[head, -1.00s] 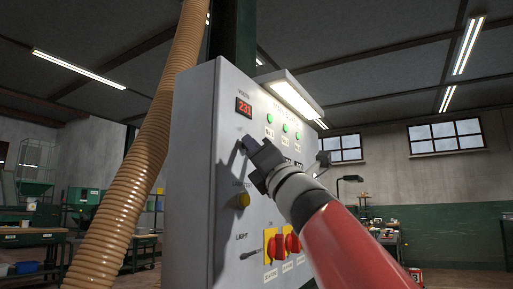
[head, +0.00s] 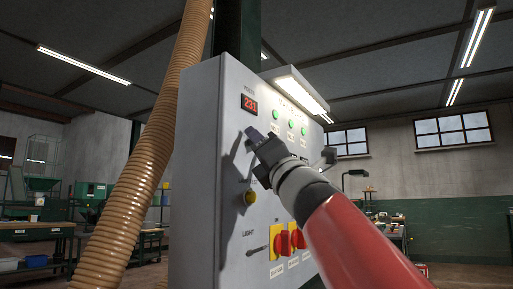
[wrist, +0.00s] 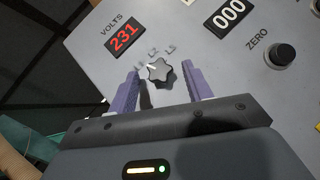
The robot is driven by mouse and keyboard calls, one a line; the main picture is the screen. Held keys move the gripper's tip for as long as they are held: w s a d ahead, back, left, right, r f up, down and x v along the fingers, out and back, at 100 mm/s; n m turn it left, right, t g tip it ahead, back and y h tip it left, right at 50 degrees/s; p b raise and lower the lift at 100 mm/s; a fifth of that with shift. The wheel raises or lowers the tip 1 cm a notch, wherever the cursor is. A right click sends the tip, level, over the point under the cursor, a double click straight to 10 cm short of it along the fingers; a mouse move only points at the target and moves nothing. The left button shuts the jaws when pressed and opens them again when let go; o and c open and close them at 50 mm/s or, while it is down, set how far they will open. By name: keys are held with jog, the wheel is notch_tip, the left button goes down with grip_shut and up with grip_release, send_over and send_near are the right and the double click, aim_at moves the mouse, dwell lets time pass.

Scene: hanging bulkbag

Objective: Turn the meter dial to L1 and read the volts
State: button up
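The meter dial (wrist: 160,73) is a dark lobed knob on the grey panel, with small labels around its upper side; L2 and L3 are legible. A pale mark on it points up and left, towards a label too blurred to read surely. My gripper (wrist: 161,75) is open, with a purple finger on each side of the dial and gaps between. The red VOLTS display (wrist: 124,38) reads 231; it also shows in the head view (head: 249,104). In the head view my gripper (head: 254,137) hides the dial.
Lower on the panel (head: 200,180) are a yellow button (head: 250,197), a light switch (head: 258,250) and red-yellow rotary switches (head: 282,245). A ribbed hose (head: 135,185) hangs at left.

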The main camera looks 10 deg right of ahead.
jog(key=shift+f, duration=0.1)
jog(key=b+v, duration=0.3)
jog(key=v, duration=0.4)
jog(key=shift+s, duration=0.4)
jog(key=shift+f, duration=0.2)
